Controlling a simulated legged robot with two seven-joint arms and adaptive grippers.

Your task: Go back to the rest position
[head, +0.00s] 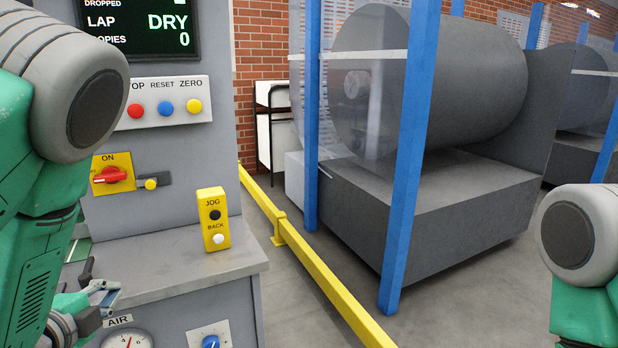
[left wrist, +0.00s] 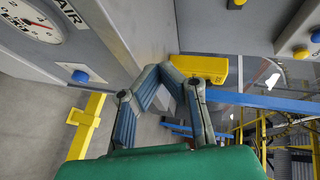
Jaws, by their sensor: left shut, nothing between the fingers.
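My left gripper (head: 103,297) shows at the lower left of the head view, partly hidden by my green left arm. It is near the front of the grey console, at about the height of its ledge (head: 165,262). In the left wrist view the two fingers (left wrist: 168,72) of the left gripper come together at their tips, with nothing held between them. My right arm shows only as a green and grey part at the right edge of the head view. Its gripper is out of sight.
On the console are a yellow JOG/BACK box (head: 213,219), a red rotary switch (head: 110,175), coloured buttons (head: 165,108), an air gauge (head: 128,339) and a blue knob (head: 210,342). A yellow floor rail (head: 320,285) and blue posts (head: 408,170) stand before a large grey roll (head: 440,75).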

